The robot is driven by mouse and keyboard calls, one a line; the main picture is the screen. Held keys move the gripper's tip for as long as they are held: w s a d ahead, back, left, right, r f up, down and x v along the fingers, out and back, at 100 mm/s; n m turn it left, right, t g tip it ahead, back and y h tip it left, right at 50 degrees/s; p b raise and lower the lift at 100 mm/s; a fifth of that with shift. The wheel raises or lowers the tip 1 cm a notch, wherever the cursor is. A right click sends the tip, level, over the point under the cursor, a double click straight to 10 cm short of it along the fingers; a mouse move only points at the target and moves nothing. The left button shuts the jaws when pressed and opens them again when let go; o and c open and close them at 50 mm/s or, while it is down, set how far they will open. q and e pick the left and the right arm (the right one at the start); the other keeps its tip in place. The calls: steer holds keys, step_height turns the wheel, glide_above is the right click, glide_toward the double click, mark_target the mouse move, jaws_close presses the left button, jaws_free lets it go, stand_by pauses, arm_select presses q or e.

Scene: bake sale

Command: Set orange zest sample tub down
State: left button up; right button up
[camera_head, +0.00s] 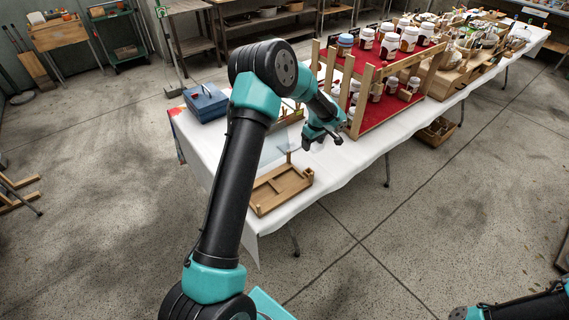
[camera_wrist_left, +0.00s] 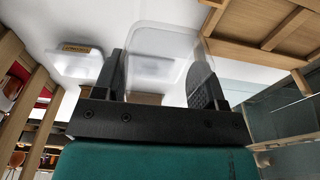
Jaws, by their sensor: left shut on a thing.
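My left gripper (camera_head: 322,138) is low over the white-clothed table (camera_head: 335,165), in front of the wooden jar rack. In the left wrist view, the fingers of my left gripper (camera_wrist_left: 160,85) are shut on a clear, see-through tub (camera_wrist_left: 165,42). Its label does not show, and I cannot tell whether its base touches the cloth. A second clear tub (camera_wrist_left: 80,65) with a small orange label stands on the cloth to the left of the held one, apart from it. The tubs are not clear in the head view. My right gripper is not in view; only part of that arm shows at bottom right.
A wooden compartment tray (camera_head: 268,205) lies near the table's front end. A clear panel (camera_head: 275,148) stands near the gripper. A blue box (camera_head: 205,103) is at the left edge. The wooden rack (camera_head: 362,105) holds several jars over red cloth. Some cloth beside the tray is bare.

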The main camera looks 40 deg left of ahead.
arm_select(q)
glide_above(310, 164)
steer(key=shift+d+f, duration=0.2)
steer(key=shift+f, duration=2.95)
steer(key=shift+f, duration=1.9)
steer(key=shift+f, duration=0.1)
steer(key=o, duration=0.9)
steer(key=r, duration=0.4)
steer(key=d+r, duration=0.1)
steer(key=r, duration=0.7)
steer(key=shift+s+d+r, duration=0.1)
steer(key=shift+s+d, duration=0.1)
